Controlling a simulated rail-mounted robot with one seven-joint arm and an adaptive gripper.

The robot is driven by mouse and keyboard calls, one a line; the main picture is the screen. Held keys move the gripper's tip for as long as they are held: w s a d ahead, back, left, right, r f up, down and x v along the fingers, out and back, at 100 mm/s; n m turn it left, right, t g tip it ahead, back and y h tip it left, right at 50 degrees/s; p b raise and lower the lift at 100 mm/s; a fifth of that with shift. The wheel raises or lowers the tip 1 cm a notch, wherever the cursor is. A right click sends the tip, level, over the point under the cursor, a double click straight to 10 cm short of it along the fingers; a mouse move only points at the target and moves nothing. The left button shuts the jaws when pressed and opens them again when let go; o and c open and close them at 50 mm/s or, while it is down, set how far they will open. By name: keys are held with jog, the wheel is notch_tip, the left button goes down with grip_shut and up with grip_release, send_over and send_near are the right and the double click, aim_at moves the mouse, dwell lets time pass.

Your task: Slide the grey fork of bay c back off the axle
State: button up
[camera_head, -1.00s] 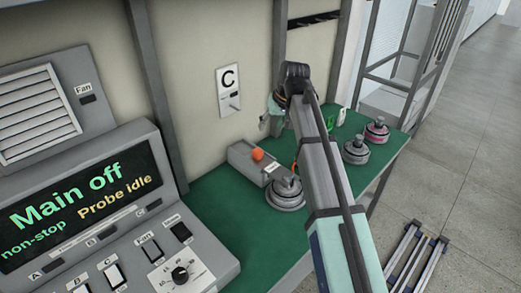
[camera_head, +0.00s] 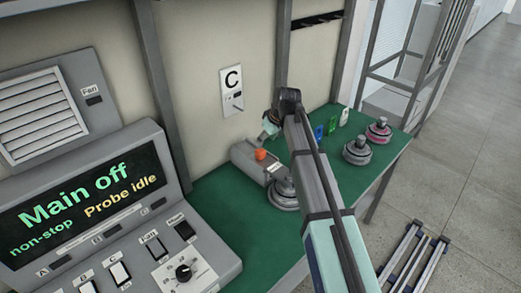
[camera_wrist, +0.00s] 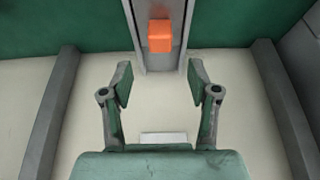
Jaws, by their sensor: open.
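A long grey block (camera_head: 244,158) with an orange knob (camera_head: 260,154) lies on the green bench below the C sign; I take it for the bay c fork part. A grey round hub (camera_head: 283,196) stands at its near right end, partly behind my arm. I cannot make out the axle. My gripper (camera_head: 268,130) is just above and behind the knob, largely hidden by my wrist. In the wrist view my gripper (camera_wrist: 162,80) is open and empty, with the orange knob (camera_wrist: 160,36) ahead of its fingertips, apart from them, on the grey block (camera_wrist: 158,62).
A white C plate (camera_head: 232,91) with a small lever is on the wall. Two more round hubs, one grey (camera_head: 357,151) and one with a pink band (camera_head: 378,131), stand farther right, near blue, green and white tags. A control console (camera_head: 110,215) fills the left front.

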aim_at(261, 150)
jog(key=p+x, duration=0.1)
jog(key=x, duration=0.7)
jog(key=shift+w+a+f+p, duration=0.15)
jog(key=shift+f+p, duration=0.2)
grip_shut()
